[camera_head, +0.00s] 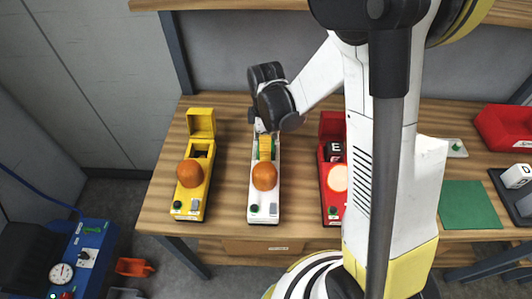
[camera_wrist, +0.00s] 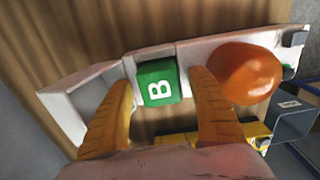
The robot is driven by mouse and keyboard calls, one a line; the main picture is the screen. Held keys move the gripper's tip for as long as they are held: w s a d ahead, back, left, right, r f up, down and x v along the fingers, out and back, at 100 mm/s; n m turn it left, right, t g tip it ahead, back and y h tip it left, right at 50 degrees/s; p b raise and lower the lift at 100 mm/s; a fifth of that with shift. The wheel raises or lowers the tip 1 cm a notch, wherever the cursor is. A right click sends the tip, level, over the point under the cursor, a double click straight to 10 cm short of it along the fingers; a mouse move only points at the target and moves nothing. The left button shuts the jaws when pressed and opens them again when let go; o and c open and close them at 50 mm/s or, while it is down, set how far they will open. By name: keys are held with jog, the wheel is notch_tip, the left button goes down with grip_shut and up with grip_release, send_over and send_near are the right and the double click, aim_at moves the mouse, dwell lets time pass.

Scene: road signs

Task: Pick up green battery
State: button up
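The green battery (camera_wrist: 159,83), a block with a white letter B, sits in the bay of the white device in the wrist view. In the head view the white device (camera_head: 265,199) stands at the middle of the table, and the battery is mostly hidden behind my fingers. My gripper (camera_wrist: 163,100) is open, with one orange finger on each side of the battery. A gap shows between the battery and the left finger; the right finger is close to it, and I cannot tell if it touches. My gripper (camera_head: 265,150) also shows over the bay in the head view.
A yellow device (camera_head: 190,205) stands to the left. A red device (camera_head: 333,205) with a black block marked E (camera_head: 334,151) stands to the right, partly behind my arm. An orange dome (camera_head: 264,176) rises beside the bay. A green mat (camera_head: 468,205) and red bin (camera_head: 505,127) lie far right.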

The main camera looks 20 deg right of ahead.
jog(key=c, duration=1.3)
jog(key=shift+c, duration=0.2)
jog(key=shift+r, duration=0.1)
notch_tip(320, 180, up, 10)
jog(key=p, duration=0.3)
